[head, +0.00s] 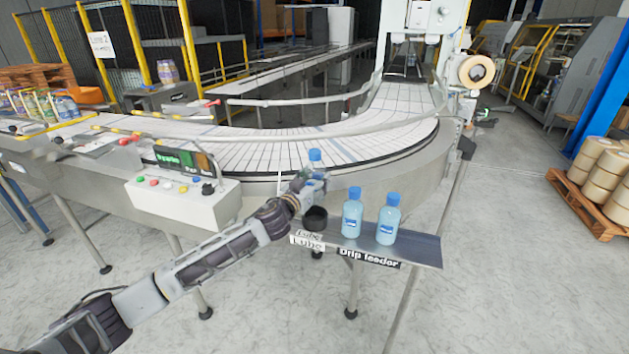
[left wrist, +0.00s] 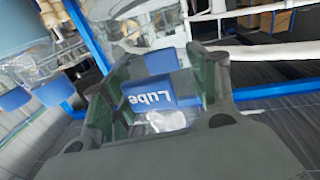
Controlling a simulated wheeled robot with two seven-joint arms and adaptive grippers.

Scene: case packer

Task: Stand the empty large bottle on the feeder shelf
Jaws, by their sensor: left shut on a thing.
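A clear bottle with a blue cap (head: 315,157) is held in my left gripper (head: 312,180), above the left end of the grey feeder shelf (head: 418,249). The left wrist view shows the bottle's blue "Lube" label (left wrist: 160,94) between the two fingers of the gripper (left wrist: 158,84). The bottle looks see-through and close to upright. Its lower part is hidden by the gripper in the head view. My right gripper is not in view.
Two filled pale-blue bottles (head: 352,214) (head: 388,220) stand on the shelf, right of a black cup (head: 315,219). "Lube" and "Drip feeder" (head: 368,258) signs are on its front. A white conveyor (head: 300,151) curves behind. The shelf's right end is bare.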

